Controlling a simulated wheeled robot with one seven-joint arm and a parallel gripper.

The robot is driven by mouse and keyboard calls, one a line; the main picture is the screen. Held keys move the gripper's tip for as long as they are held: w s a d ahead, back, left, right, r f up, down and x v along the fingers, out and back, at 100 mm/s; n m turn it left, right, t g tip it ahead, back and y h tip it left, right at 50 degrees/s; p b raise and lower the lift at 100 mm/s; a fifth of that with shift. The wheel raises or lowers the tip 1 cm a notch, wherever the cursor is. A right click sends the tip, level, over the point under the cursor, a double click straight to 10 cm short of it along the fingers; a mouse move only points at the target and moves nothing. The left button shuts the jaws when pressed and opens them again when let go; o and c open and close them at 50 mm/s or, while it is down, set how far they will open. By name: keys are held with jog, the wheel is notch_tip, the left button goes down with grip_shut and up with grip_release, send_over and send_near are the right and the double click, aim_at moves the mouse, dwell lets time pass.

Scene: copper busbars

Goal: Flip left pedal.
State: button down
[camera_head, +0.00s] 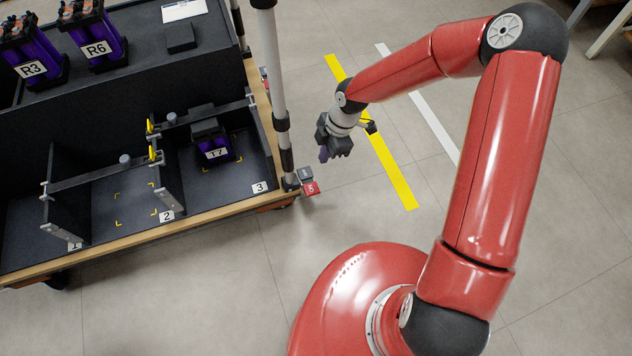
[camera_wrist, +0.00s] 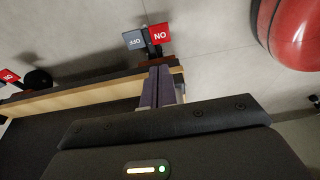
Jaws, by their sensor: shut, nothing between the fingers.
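A brake pedal with a red ON plate (camera_head: 311,188) and a grey OFF plate (camera_head: 305,174) sticks out from the near right corner of the cart, by the post foot. In the wrist view the red ON plate (camera_wrist: 160,33) and the grey OFF plate (camera_wrist: 134,40) show upside down, just beyond the fingertips. A second red pedal (camera_wrist: 9,76) is at the left edge of the wrist view; in the head view it is mostly behind the post. My gripper (camera_head: 326,154) is shut and empty, above and beyond the near pedal; its fingers also show in the wrist view (camera_wrist: 159,72).
The cart has a wooden edge (camera_head: 150,240) and a dark tray with numbered bays; a purple T7 unit (camera_head: 215,152) stands in bay 3. Purple R3 (camera_head: 33,70) and R6 (camera_head: 95,48) units stand on the upper shelf. A grey post (camera_head: 275,90) rises beside the pedals.

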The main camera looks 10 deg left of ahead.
jog(key=b, duration=0.3)
send_near(313, 187)
jog(key=x, duration=0.5)
jog(key=shift+s+a+f, duration=0.15)
jog(key=shift+s+a, duration=0.05)
jog(key=shift+a, duration=0.1)
jog(key=shift+f, duration=0.6)
jog(key=shift+f, duration=0.1)
